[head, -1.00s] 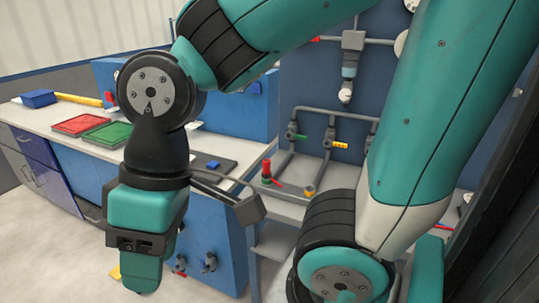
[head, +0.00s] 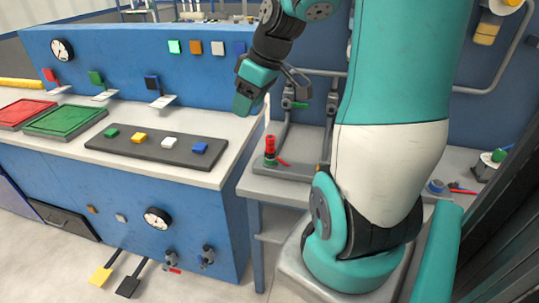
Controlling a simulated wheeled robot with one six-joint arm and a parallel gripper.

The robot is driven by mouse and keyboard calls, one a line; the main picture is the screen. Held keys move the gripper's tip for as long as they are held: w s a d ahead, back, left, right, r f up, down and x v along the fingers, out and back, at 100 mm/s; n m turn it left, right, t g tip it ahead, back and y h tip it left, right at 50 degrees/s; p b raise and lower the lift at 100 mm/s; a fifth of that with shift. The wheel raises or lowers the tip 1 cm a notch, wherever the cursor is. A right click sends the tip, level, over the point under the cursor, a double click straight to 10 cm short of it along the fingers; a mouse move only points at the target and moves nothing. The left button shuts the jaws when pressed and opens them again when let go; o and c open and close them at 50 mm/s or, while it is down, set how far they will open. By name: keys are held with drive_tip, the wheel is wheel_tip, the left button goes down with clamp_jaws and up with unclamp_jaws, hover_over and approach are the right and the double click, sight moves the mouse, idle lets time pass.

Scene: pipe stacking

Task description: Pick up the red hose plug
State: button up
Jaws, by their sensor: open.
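A red upright plug-like piece (head: 270,146) stands on a green collar on the grey bench at the centre of the head view. It looks like the red hose plug. My gripper (head: 244,104) hangs above and slightly left of it in the picture, pointing down, apart from it. The gripper is open and holds nothing that I can see. The gap between its fingers is hard to make out from this angle.
Grey pipes with a green valve (head: 294,104) rise just behind the plug. A blue console with a dark strip of coloured buttons (head: 160,144) lies to the left. Red (head: 22,112) and green (head: 66,120) trays sit farther left. A red lever (head: 283,162) lies beside the plug.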

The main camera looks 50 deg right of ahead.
drive_tip(key=m+h, duration=0.2)
approach(273, 138)
drive_tip(key=shift+t, duration=0.3)
drive_tip(key=x, duration=0.4)
drive_tip(key=s+x, duration=0.1)
drive_tip(key=x, duration=0.1)
drive_tip(key=shift+f+b, duration=0.15)
drive_tip(key=shift+b, duration=0.2)
drive_tip(key=shift+p+x, duration=0.35)
drive_tip(key=shift+x, duration=2.75)
drive_tip(key=shift+w, duration=0.2)
drive_tip(key=shift+c, duration=0.4)
clamp_jaws()
